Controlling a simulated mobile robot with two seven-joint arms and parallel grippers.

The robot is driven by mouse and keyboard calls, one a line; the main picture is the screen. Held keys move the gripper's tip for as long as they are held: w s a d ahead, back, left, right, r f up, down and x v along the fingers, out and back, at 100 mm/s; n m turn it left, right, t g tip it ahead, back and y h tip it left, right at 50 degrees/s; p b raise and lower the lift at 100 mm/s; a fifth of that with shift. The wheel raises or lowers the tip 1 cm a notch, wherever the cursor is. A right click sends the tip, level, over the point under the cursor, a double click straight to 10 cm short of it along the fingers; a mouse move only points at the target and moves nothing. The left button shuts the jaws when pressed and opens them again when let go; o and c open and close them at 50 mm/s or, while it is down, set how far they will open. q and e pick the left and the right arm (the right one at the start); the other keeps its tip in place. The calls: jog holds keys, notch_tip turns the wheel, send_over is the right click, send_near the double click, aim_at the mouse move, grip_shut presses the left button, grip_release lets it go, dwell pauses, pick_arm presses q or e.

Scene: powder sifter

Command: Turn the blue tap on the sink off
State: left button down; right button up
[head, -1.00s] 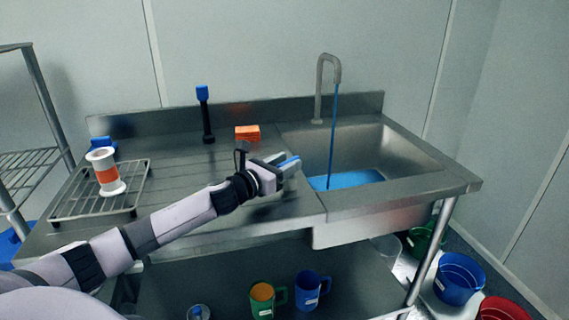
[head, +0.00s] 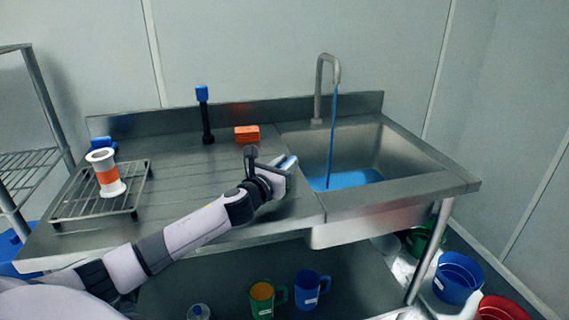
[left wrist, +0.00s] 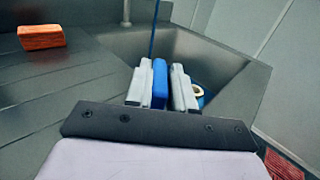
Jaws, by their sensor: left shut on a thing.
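A grey curved faucet (head: 318,90) stands at the back of the steel sink (head: 395,150). A blue stream (head: 333,130) runs from its spout into a blue pool (head: 352,180). My left gripper (head: 288,163) is at the sink's left front, well below the spout. It is shut on a blue piece (left wrist: 159,85), which sits between its two grey fingers in the left wrist view. The fingers hide most of this piece, and I cannot tell whether it is joined to the sink. A black post with a blue top (head: 203,95) stands upright at the counter's back. My right gripper is not in view.
An orange sponge (head: 247,134) lies behind my left gripper. A wire rack (head: 130,205) with a white and orange spool (head: 105,172) is at the left. Cups (head: 308,288) stand on the lower shelf and buckets (head: 458,277) at the right.

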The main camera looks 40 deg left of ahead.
pick_arm(q)
jog(key=n+y, duration=0.1)
jog(key=y, duration=0.1)
jog(key=n+g+y+p, duration=0.1)
jog(key=n+y, duration=0.1)
jog(key=d+n+g+y, duration=0.1)
jog(key=y, duration=0.2)
jog(key=shift+w+r+n+p, duration=0.1)
jog(key=shift+w+n+p, duration=0.05)
jog(key=shift+n+p, duration=0.2)
jog(key=n+g+y, duration=0.2)
jog(key=y, duration=0.1)
jog(key=shift+w+d+n+g+y, duration=0.1)
jog(key=shift+w+n+g+y, duration=0.05)
jog(key=shift+n+g+y, duration=0.9)
jog(key=shift+y, duration=0.25)
jog(key=shift+n, duration=0.3)
jog(key=c, duration=1.1)
grip_release()
jog(key=shift+o, duration=0.2)
jog(key=shift+v, duration=3.6)
